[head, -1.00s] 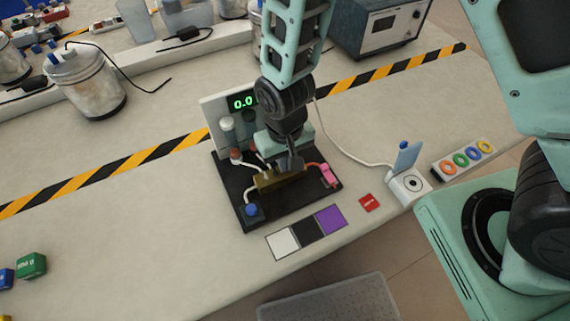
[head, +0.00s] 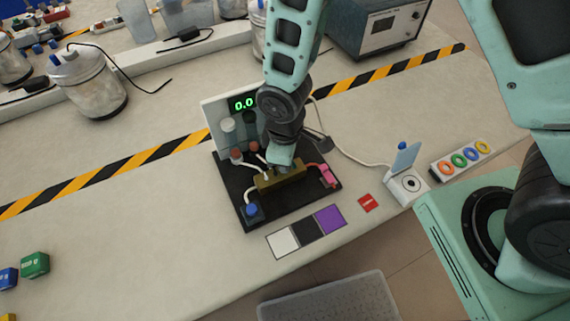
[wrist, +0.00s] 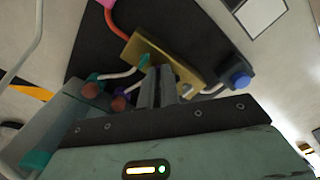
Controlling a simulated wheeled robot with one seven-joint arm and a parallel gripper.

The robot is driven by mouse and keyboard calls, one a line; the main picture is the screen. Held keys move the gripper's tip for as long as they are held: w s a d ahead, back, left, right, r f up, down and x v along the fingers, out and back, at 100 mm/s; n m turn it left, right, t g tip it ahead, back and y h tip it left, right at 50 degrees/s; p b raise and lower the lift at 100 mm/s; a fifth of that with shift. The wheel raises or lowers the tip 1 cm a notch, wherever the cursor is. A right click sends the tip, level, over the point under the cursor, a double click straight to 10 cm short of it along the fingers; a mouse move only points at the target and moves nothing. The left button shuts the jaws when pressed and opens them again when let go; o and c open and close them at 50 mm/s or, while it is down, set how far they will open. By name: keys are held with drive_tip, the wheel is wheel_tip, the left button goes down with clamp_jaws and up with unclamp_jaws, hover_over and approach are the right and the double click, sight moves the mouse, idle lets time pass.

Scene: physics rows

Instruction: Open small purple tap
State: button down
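A brass block (head: 283,179) with hoses sits on a black base board (head: 238,198); it also shows in the wrist view (wrist: 180,62). A small purple part (wrist: 123,94) shows in the wrist view left of my fingers, beside a reddish-brown knob (wrist: 118,104); I cannot tell whether it is the purple tap. A small teal part (wrist: 145,61) is by the brass block near my fingertips. My gripper (wrist: 162,72) is over the block, its two fingers close together. Whether anything thin is pinched between them is hidden. In the head view my gripper covers part of the block.
White, black and purple squares (head: 330,219), a red card (head: 368,203) and a white device (head: 408,186) lie nearby.

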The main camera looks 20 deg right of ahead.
drive_tip(key=n, duration=0.3)
drive_tip(key=shift+n, duration=0.4)
drive_tip(key=n+p, duration=0.1)
drive_tip(key=n, duration=0.2)
drive_tip(key=c, duration=1.9)
unclamp_jaws()
drive_tip(key=shift+n, duration=0.4)
drive_tip(key=shift+c, duration=0.2)
drive_tip(key=shift+r, duration=0.15)
drive_tip(key=shift+r+p, duration=2.9)
drive_tip(key=shift+r, duration=0.5)
